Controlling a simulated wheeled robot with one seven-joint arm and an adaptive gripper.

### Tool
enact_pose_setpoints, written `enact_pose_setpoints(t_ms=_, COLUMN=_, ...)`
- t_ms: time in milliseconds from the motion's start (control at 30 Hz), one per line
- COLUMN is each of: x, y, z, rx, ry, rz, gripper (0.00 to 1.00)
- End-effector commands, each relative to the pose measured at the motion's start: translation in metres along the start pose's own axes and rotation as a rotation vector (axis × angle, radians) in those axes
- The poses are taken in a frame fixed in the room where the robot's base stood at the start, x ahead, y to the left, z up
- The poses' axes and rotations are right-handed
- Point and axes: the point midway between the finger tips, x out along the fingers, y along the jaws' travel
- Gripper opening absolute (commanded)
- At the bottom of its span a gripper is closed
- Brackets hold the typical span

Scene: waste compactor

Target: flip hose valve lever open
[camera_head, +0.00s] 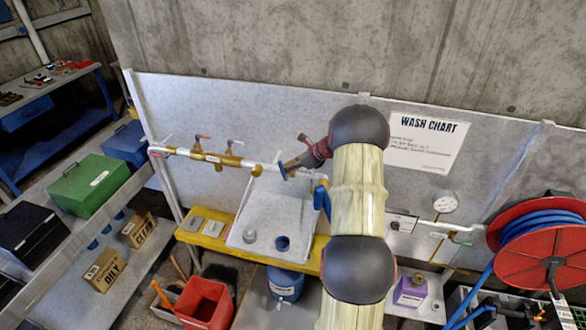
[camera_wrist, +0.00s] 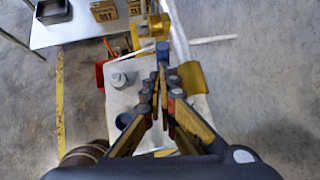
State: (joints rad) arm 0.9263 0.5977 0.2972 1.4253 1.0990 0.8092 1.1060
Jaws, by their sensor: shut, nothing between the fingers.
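A pipe (camera_head: 255,166) with several brass valves runs along the grey back panel in the head view. Two of its valves have small handles: a red-tipped lever (camera_head: 203,137) and another lever (camera_head: 234,142). At the right, a short pipe with a valve (camera_head: 450,229) leads toward the hose reel (camera_head: 540,245). I cannot tell which lever is the hose valve's, or its exact angle. My gripper (camera_head: 283,170) is beside the pipe, right of the brass valves, and partly hidden by my arm. In the wrist view my gripper (camera_wrist: 162,64) is shut and empty, near a brass fitting (camera_wrist: 150,42).
A sink counter (camera_head: 262,222) lies below the pipe, with a yellow edge (camera_head: 212,240). A pressure gauge (camera_head: 445,203) and blue hose (camera_head: 468,300) are at the right. A red bin (camera_head: 206,302), blue bucket (camera_head: 286,284) and purple container (camera_head: 410,291) stand below.

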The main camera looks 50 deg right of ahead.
Motion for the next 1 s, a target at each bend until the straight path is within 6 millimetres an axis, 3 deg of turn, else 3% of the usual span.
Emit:
enact_pose_setpoints(t_ms=600, x=0.034, y=0.01, z=0.03, rx=0.003, ry=-0.004, rz=0.002, gripper=0.0)
enact_pose_setpoints(t_ms=1000, x=0.061, y=0.016, z=0.04, rx=0.006, ry=-0.003, rz=0.004, gripper=0.0)
